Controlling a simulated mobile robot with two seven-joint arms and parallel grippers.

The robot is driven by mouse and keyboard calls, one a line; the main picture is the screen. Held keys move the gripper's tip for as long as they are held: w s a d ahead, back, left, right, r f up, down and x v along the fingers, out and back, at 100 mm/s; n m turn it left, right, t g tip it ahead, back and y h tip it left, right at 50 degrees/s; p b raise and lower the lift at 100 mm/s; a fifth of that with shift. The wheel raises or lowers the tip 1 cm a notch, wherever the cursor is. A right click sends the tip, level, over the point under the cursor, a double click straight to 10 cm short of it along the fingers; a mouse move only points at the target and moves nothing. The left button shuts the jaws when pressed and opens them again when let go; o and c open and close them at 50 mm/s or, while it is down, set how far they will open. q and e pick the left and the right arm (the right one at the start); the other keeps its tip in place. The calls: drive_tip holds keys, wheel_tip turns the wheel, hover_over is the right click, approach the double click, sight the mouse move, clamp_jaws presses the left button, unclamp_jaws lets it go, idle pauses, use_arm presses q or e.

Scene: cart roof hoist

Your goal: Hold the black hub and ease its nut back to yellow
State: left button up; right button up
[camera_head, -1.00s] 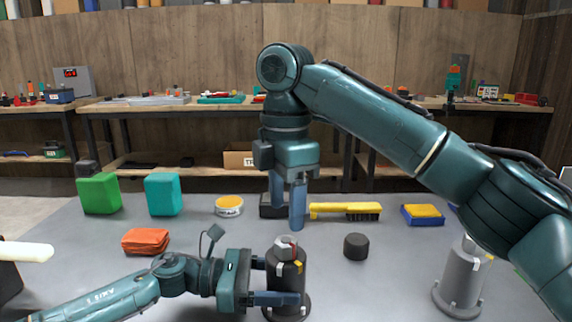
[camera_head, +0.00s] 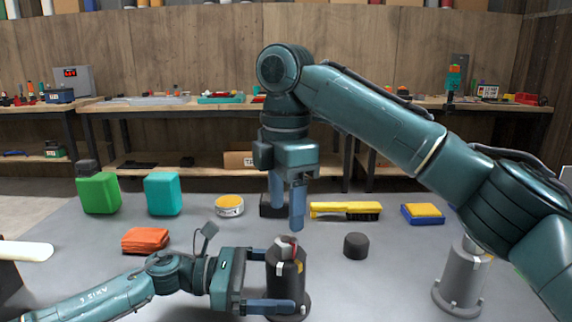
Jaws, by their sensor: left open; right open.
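The black hub (camera_head: 290,289) stands upright on the grey table at the front centre. Its top carries a nut with red and white parts (camera_head: 287,245), and a small yellow mark (camera_head: 300,267) shows on its right side. My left gripper (camera_head: 275,280) is open, with one finger on the far side of the hub and one on the near side; I cannot tell whether either touches. My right gripper (camera_head: 292,208) is open and empty, pointing down, its fingertips just above the nut in the picture. Its fingers overlap in this view, so their gap is hard to see.
A grey hub (camera_head: 458,283) stands at right under my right arm. A black cylinder (camera_head: 356,246), yellow brush (camera_head: 346,210), yellow-topped tin (camera_head: 229,205), orange cloth (camera_head: 146,240), green block (camera_head: 98,194), teal block (camera_head: 163,194) and blue-yellow sponge (camera_head: 422,214) lie around. Bare table separates them.

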use_arm(q)
drive_tip(key=shift+s+a+r+b, duration=0.1)
drive_tip(key=shift+a+r+b, duration=0.15)
drive_tip(key=shift+a, duration=0.9)
drive_tip(key=shift+a+r+b, duration=0.25)
drive_tip(key=shift+a+r, duration=0.05)
drive_tip(key=shift+a, duration=0.9)
drive_tip(key=shift+s+a+r+b, duration=0.1)
drive_tip(key=shift+a+r+b, duration=0.15)
drive_tip(key=shift+a, duration=0.9)
drive_tip(key=shift+o, duration=0.2)
